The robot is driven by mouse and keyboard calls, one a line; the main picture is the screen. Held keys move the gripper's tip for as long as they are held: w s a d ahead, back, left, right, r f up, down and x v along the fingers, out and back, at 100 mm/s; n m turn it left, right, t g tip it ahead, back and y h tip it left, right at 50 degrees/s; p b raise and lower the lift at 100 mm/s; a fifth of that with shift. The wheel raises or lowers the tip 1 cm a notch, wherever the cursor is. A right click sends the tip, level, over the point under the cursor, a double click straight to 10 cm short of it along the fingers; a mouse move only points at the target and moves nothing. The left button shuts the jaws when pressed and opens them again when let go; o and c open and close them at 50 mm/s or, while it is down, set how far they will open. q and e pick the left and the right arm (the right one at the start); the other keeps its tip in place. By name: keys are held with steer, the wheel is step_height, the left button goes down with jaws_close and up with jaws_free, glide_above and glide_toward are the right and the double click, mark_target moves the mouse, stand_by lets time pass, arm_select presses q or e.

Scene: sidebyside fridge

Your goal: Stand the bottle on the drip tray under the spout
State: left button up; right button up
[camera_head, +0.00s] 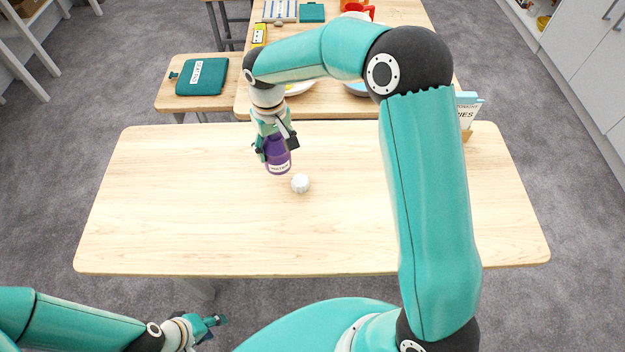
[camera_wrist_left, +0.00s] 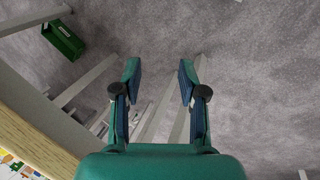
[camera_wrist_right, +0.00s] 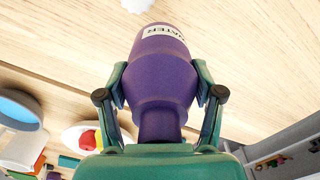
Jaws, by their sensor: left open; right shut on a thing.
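The purple bottle (camera_head: 278,158) with a white label is upright over the wooden table, its neck toward my right gripper (camera_head: 277,146). That gripper points down and is shut on it. I cannot tell whether its base touches the table. In the right wrist view the bottle (camera_wrist_right: 160,75) sits between both fingers, neck toward the palm. My left gripper (camera_head: 217,325) is open and empty, low at the front edge of the table; in the left wrist view its fingers (camera_wrist_left: 159,78) are apart above the floor. I see no drip tray or spout; my right arm hides part of the scene.
A small white ridged object (camera_head: 300,183) lies on the table (camera_head: 180,220) just in front of the bottle. The table's left and front parts are clear. A box with lettering (camera_head: 467,112) stands at the back right. A teal pouch (camera_head: 203,77) lies on a table behind.

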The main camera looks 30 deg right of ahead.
steer(key=shift+r, duration=0.1)
arm_select(q)
steer(key=o, duration=0.4)
steer(key=shift+c, duration=0.2)
arm_select(e)
steer(key=shift+d+r, duration=0.1)
steer(key=shift+r, duration=0.05)
arm_select(q)
steer(key=o, duration=0.7)
steer(key=shift+w+a+f+b, duration=0.1)
steer(key=shift+w+f+b, duration=0.05)
steer(key=shift+f+b, duration=0.6)
steer(key=shift+c, duration=0.2)
arm_select(e)
steer(key=s+d+r+m, duration=0.1)
steer(key=s+d+r, duration=0.15)
steer(key=r, duration=0.35)
step_height(320, 180, up, 9)
steer(key=m+b, duration=0.2)
glide_above(323, 184)
arm_select(q)
steer(key=shift+f, duration=0.85)
arm_select(e)
step_height(323, 184, down, 19)
steer(key=shift+s+f, duration=0.1)
steer(key=shift+f, duration=0.05)
